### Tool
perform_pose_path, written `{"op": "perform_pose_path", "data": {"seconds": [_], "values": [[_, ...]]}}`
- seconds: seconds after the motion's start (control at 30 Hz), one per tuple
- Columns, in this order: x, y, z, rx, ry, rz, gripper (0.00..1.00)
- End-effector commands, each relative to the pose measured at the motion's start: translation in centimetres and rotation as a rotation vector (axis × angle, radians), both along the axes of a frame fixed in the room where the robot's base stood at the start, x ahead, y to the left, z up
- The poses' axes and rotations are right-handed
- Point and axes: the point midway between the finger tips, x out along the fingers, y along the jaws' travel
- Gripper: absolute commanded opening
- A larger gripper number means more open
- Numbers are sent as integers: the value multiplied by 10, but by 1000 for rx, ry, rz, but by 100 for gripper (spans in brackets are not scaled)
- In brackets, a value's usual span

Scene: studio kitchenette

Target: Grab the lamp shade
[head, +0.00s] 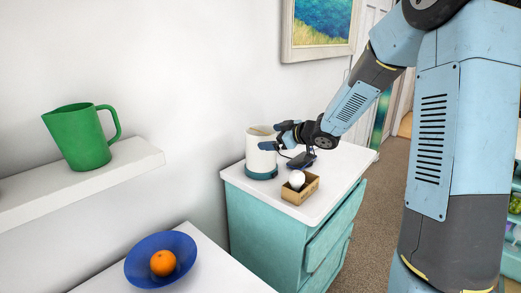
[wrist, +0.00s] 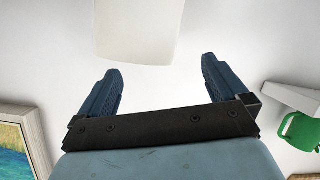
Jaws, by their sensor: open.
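The lamp shade (head: 259,148) is a cream-white cylinder on a teal base (head: 261,173), standing upright at the back left of the white-topped cabinet. In the wrist view the shade (wrist: 140,30) fills the upper middle, beyond my fingertips. My gripper (head: 275,137) is open, with its fingers at the upper right side of the shade in the head view. In the wrist view nothing is between the fingers of my gripper (wrist: 161,70). I cannot tell whether a finger touches the shade.
A small brown box (head: 302,191) with a white round thing (head: 297,179) sits at the cabinet's (head: 318,213) front. A green jug (head: 82,138) stands on a wall shelf (head: 70,186). A blue bowl (head: 146,276) holds an orange (head: 163,263). A painting (head: 320,25) hangs behind.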

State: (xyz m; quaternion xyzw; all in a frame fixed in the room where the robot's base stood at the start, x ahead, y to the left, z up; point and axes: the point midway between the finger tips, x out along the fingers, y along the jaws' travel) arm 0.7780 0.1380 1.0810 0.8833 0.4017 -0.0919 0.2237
Motion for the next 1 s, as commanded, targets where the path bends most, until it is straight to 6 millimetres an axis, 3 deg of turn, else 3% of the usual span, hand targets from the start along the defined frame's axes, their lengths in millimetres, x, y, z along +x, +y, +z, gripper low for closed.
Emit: {"op": "perform_pose_path", "data": {"seconds": [0.37,0.7,0.93,1.0], "values": [[16,13,-8,0,1,-1,100],[45,37,-20,-1,1,1,100],[47,37,-21,-1,1,-2,100],[47,37,-21,-1,1,-2,94]]}}
